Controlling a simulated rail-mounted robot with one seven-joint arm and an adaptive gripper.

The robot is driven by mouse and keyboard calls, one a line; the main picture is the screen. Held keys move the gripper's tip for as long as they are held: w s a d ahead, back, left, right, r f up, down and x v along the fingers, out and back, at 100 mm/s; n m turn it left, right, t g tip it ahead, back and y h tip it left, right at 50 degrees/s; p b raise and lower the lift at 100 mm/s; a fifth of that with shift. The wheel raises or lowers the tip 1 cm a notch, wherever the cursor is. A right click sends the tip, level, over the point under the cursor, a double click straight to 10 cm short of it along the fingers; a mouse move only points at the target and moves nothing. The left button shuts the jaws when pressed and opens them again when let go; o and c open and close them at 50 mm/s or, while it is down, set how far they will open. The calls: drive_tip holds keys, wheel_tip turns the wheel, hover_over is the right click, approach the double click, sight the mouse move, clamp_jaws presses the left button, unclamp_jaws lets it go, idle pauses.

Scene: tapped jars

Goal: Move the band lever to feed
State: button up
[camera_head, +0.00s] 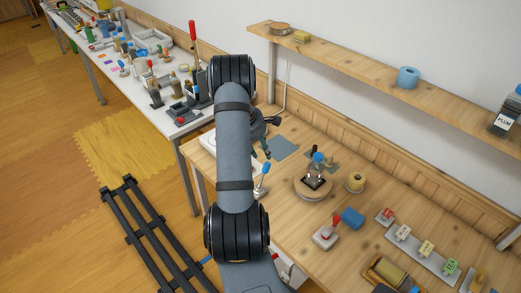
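I cannot tell for sure which lever is the band lever, and no "feed" label can be read. A lever with a red handle (336,221) stands on a pale base beside a blue block on the wooden table. A lever with a blue knob (265,169) rises from a round metal base just right of my arm. Another blue knob (318,157) tops a dark part on a round wooden base. My gripper (268,128) is partly hidden behind my arm. It seems to be above the table's back left, apart from the levers; its fingers are not clear.
A cluttered white table (155,117) stands at the left.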

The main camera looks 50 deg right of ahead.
sight(269, 164)
drive_tip(key=shift+b+x, duration=3.2)
drive_tip(key=shift+x, duration=0.95)
drive_tip(key=shift+s+d+f, duration=0.1)
drive_tip(key=shift+s+f, duration=0.15)
drive_tip(key=shift+s, duration=0.1)
drive_tip(key=shift+o, duration=0.6)
drive_tip(key=shift+c, duration=0.6)
